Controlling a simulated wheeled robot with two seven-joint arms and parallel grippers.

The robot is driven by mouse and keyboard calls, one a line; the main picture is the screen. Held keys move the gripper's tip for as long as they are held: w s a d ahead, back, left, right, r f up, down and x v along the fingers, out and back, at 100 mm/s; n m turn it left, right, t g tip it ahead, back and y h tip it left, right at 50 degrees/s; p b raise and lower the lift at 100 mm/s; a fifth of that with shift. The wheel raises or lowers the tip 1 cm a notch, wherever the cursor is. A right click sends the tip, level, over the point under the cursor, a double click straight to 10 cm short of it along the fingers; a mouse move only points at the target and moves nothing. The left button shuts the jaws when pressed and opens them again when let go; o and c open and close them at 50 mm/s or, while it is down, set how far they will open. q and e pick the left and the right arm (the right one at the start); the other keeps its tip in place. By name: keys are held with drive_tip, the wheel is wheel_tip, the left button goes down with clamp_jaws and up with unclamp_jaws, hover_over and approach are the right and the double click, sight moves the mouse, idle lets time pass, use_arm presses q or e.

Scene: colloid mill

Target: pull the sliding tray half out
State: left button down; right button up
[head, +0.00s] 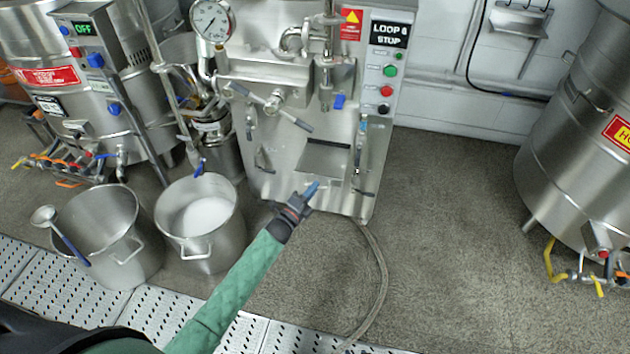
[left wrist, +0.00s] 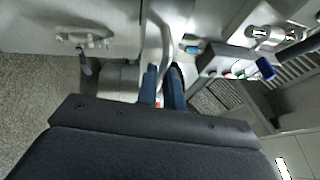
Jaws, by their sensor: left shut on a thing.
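The sliding tray (head: 323,158) is a flat grey metal plate with a dark strip along its far edge, low on the front of the steel mill. My left gripper (head: 308,192), with blue fingertips, is at the near side of the tray. In the left wrist view my left gripper (left wrist: 163,88) has its two blue fingers close together around the end of a grey metal bar (left wrist: 160,42). This bar appears to be the tray's handle; the fingers hide the part they hold. How far out the tray stands is hard to tell. My right gripper is not visible.
Two steel pots stand to the left, one with a ladle (head: 45,217) and one with white contents (head: 208,216). A grey hose (head: 380,275) curves over the floor right of the gripper. A large steel tank (head: 585,150) stands far right. The floor between is clear.

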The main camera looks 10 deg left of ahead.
use_arm(q)
drive_tip(key=shift+s, duration=0.25)
use_arm(e)
drive_tip(key=shift+s, duration=0.25)
use_arm(q)
drive_tip(key=c, duration=1.5)
unclamp_jaws()
drive_tip(key=shift+a, duration=0.1)
drive_tip(key=shift+c, duration=0.2)
drive_tip(key=shift+s, duration=0.1)
